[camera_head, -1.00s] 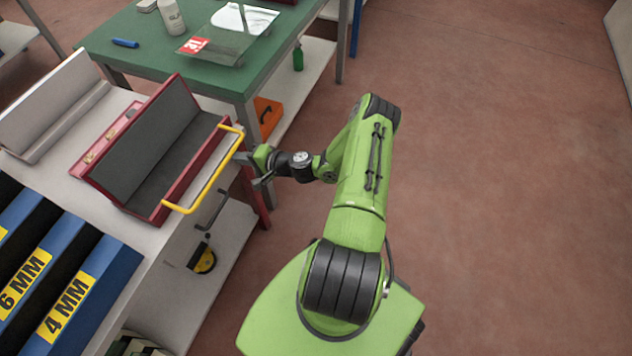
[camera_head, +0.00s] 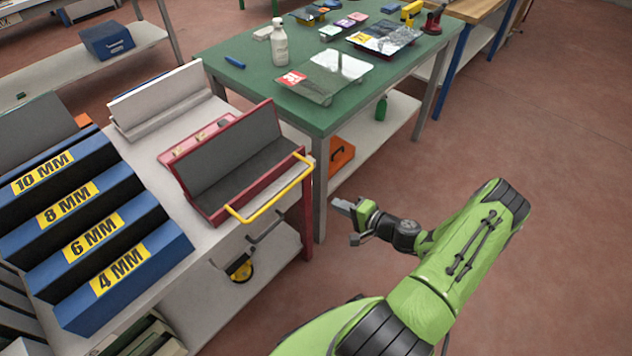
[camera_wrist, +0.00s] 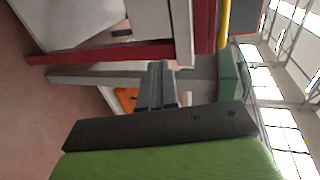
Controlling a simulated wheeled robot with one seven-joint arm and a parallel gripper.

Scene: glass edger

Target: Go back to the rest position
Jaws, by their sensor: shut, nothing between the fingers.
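My gripper (camera_head: 343,206) is at the end of my green arm, over the floor in front of the benches. Its fingers are shut with nothing between them; they also show closed together in the wrist view (camera_wrist: 157,72). A gap of floor separates it from the red machine (camera_head: 245,165) with a yellow handle bar (camera_head: 275,200), which stands to its left on the white bench. In the wrist view the yellow bar (camera_wrist: 223,25) and a red leg (camera_wrist: 110,53) show beyond the fingers.
A green table (camera_head: 335,115) with a bottle (camera_head: 279,45) and a glass sheet (camera_head: 325,75) stands behind. Blue slotted racks (camera_head: 125,290) stand at left. An orange case (camera_head: 341,155) lies on the lower shelf. The red floor (camera_head: 560,130) at right is clear.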

